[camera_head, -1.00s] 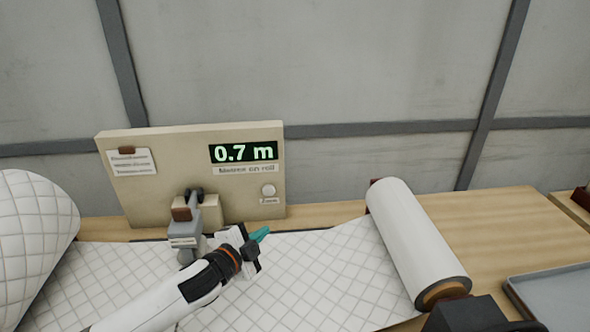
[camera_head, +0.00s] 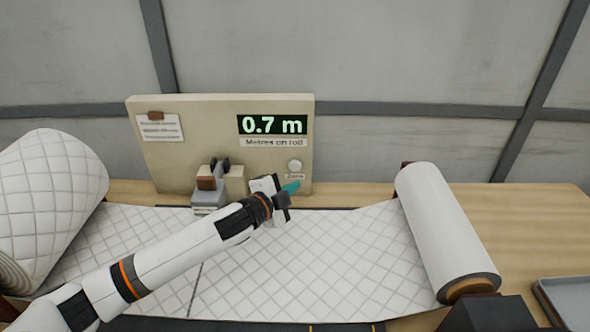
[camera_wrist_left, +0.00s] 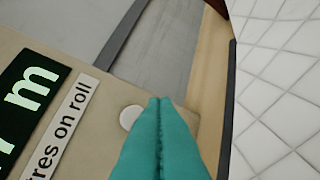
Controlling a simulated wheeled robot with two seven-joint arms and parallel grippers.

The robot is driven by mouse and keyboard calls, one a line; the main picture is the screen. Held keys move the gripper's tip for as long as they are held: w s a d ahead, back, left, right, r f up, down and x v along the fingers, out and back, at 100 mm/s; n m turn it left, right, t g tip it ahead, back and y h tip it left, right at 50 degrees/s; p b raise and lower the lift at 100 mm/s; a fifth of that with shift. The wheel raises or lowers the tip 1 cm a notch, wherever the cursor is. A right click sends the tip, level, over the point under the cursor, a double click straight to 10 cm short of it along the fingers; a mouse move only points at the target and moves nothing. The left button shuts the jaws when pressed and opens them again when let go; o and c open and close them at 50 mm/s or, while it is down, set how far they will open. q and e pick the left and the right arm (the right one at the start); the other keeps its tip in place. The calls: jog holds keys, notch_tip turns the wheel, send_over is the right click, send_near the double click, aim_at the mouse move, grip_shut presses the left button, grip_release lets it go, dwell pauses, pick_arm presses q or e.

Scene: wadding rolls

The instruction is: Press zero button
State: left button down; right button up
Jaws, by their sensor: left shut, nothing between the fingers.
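The zero button (camera_head: 295,166) is a round pale knob at the lower right of the beige panel (camera_head: 222,160), above a small "Zero" label. The panel's display (camera_head: 272,125) reads "0.7 m". My left gripper (camera_head: 292,187) is shut and empty, its teal fingertips just below the button in the head view. In the left wrist view the closed fingertips (camera_wrist_left: 160,100) lie beside the button (camera_wrist_left: 130,117), partly covering its edge. I cannot tell whether they touch it. My right gripper is not in view.
White quilted wadding (camera_head: 290,260) lies across the table from the large roll (camera_head: 50,195) at left to the white roll (camera_head: 443,225) at right. A grey clamp-like device (camera_head: 209,195) stands before the panel. A grey tray (camera_head: 570,300) is at right.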

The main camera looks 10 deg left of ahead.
aim_at(295, 166)
pick_arm(q)
jog(key=w, duration=0.4)
jog(key=shift+w+a, duration=0.2)
jog(key=shift+a, duration=0.2)
dwell(0.9)
jog(key=shift+w+r, duration=0.1)
jog(key=shift+w, duration=0.05)
dwell(0.6)
jog(key=shift+w+a+p, duration=0.1)
jog(key=shift+w+p, duration=0.15)
jog(key=shift+p, duration=0.1)
